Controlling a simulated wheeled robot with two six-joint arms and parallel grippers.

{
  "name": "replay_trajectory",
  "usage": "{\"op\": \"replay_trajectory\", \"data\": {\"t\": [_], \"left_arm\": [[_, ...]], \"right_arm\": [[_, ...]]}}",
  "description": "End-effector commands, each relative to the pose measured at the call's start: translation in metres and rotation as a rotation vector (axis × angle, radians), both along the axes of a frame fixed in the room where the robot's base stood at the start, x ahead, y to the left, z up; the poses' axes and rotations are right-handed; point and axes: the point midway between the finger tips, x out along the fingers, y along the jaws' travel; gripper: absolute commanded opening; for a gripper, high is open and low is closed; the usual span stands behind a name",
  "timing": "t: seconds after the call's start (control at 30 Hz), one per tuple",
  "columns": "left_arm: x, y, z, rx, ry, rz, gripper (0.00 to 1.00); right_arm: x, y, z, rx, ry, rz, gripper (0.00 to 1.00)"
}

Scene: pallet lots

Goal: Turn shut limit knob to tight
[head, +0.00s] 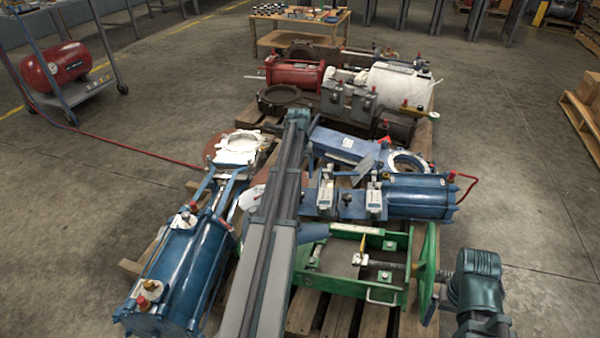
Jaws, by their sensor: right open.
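My right gripper (446,276) shows small and dark at the lower right, just right of the round green plate (428,274). Its jaws are open, and I see nothing held. The green frame (350,284) left of that plate holds a dark threaded rod (395,265) and a yellow pointer (362,247). I cannot tell which part is the limit knob, and no tight marking is readable. Part of the rod's right end is hidden by the green plate. My left gripper does not show.
A blue cylinder actuator (178,270) lies at left, another (415,195) at right. Red (297,74) and white (392,84) actuators lie farther back on the pallets. A long grey beam crosses the middle, blocking part of the view. A red compressor tank (55,64) stands far left.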

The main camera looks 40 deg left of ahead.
Motion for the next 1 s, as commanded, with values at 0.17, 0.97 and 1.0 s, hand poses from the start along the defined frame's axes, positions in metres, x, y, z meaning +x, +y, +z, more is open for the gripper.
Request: {"op": "replay_trajectory", "data": {"t": [0.17,0.97,1.0], "left_arm": [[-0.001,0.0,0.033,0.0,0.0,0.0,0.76],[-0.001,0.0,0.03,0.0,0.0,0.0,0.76],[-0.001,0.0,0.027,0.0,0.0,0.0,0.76]], "right_arm": [[0.0,0.0,0.033,0.0,0.001,0.006,1.0],[0.0,0.0,0.03,0.0,0.001,0.008,1.0],[0.0,0.0,0.027,0.0,0.001,0.007,1.0]]}}
